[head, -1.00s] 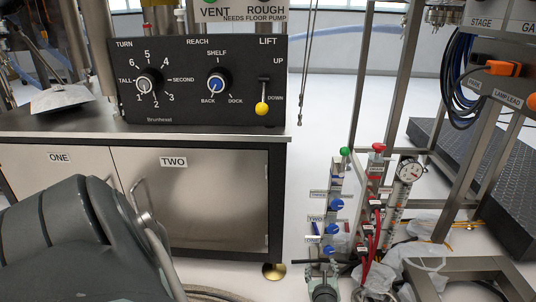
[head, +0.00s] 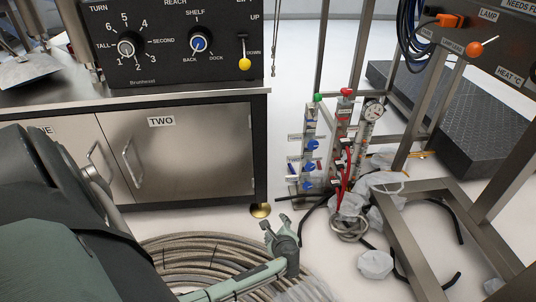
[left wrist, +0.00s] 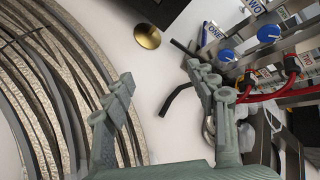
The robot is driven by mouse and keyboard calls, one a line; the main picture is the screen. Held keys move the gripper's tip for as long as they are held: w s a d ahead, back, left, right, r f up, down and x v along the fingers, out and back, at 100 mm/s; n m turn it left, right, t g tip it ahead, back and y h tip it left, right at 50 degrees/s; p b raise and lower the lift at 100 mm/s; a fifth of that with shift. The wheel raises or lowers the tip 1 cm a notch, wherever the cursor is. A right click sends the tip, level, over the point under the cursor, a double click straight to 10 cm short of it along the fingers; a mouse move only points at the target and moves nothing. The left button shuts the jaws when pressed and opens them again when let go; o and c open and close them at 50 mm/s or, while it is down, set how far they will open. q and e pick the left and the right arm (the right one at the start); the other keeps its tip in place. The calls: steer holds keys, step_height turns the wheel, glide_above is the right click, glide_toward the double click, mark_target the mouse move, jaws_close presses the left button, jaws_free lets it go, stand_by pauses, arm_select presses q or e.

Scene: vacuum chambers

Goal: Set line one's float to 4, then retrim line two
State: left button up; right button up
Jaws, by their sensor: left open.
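The gas panel (head: 333,150) stands low beside the cabinet, with blue knobs in a column on its left side. The lowest knob (head: 308,185) is next to the ONE label in the left wrist view (left wrist: 226,56); line two's knob (head: 309,167) also shows there (left wrist: 268,33). A clear scaled tube (head: 364,133) stands at the panel's right; its float is too small to read. My left gripper (head: 283,229) is open and empty, left of and below the panel. Its spread fingers show in the left wrist view (left wrist: 162,95). My right gripper is out of view.
A coiled ribbed hose (head: 190,252) lies on the floor under my left arm. Red hoses (head: 345,172), crumpled clear plastic (head: 375,264) and a metal frame (head: 425,185) crowd the panel's right. The cabinet (head: 205,155) stands at left.

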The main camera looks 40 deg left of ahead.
arm_select(q)
steer(key=shift+s+d+r+n+g+h+p, duration=0.2)
steer(key=shift+s+r+n, duration=0.15)
steer(key=shift+s, duration=0.15)
steer(key=shift+s+d+r+n+g+h+p, duration=0.15)
steer(key=shift+s+r+n+p, duration=0.1)
steer(key=shift+s+n, duration=0.25)
steer(key=shift+s+d+r+n+g+h+p, duration=0.15)
steer(key=shift+s+r+n+p, duration=0.1)
steer(key=shift+s, duration=0.3)
